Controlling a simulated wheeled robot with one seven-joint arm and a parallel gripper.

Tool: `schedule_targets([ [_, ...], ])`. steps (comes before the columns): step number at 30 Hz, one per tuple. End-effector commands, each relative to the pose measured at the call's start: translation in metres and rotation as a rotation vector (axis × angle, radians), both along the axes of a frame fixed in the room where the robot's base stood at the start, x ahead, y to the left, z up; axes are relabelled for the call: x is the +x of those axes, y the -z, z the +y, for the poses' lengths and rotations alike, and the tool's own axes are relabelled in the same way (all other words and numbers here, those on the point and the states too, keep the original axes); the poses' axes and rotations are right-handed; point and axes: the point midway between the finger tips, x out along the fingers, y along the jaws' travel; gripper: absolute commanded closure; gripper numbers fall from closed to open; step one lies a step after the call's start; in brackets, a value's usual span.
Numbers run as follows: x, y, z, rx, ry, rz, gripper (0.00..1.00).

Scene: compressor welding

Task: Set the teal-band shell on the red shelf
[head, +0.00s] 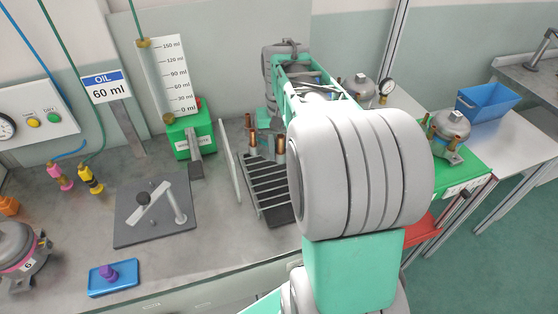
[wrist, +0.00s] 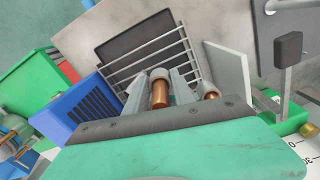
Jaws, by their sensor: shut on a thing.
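No teal band can be made out on any shell. One grey shell (head: 358,88) stands at the back beside a pressure gauge, partly behind my arm. Another shell (head: 452,125) with copper tubes sits on the green table at right. The red shelf (head: 425,228) shows below that table, partly hidden by my arm. In the wrist view my gripper (wrist: 158,78) is shut on a copper tube piece (wrist: 160,93) with a pale collar, above the slotted rack (wrist: 150,55). In the head view my arm hides most of the gripper.
A shell with a pink band (head: 20,252) is at far left. A blue bin (head: 488,101) stands at right.

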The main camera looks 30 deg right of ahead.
Motion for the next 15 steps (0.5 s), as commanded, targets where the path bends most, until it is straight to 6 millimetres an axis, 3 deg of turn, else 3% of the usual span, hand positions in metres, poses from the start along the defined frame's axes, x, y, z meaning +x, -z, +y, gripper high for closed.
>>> schedule_targets([
  [15,-0.004,0.087,-0.008,0.001,0.018,0.003,1.00],
])
